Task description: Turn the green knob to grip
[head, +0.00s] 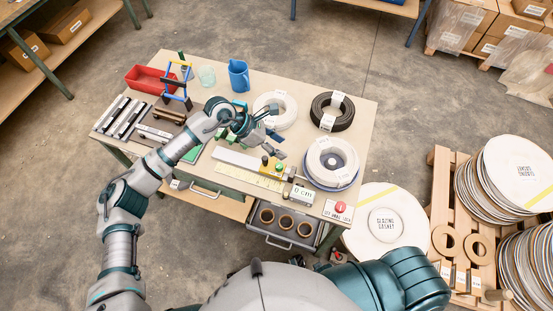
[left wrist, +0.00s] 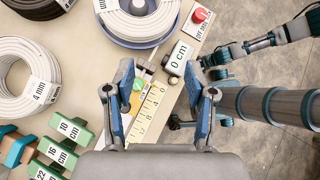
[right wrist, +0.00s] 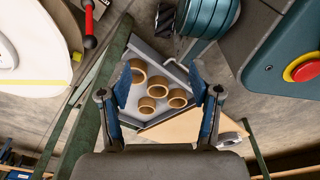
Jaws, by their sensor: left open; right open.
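The green knob (head: 279,166) sits on a yellow block at the right end of the ruler (head: 245,176) on the workbench. In the left wrist view the green knob (left wrist: 138,85) lies beyond my left gripper (left wrist: 160,76), nearer its left finger, with an orange patch beside it. My left gripper (head: 273,131) is open and empty above the bench, behind the knob and apart from it. A display reading 0 cm (head: 300,194) stands right of the knob. My right gripper (right wrist: 159,78) is open and empty, facing a drawer of brown rings (right wrist: 152,88).
White coils (head: 273,97), a black coil (head: 322,122) and a coil on a blue spool (head: 347,172) stand behind and right of the knob. A red button (head: 340,207) is at the bench's front right. Green blocks (left wrist: 62,140) show in the left wrist view.

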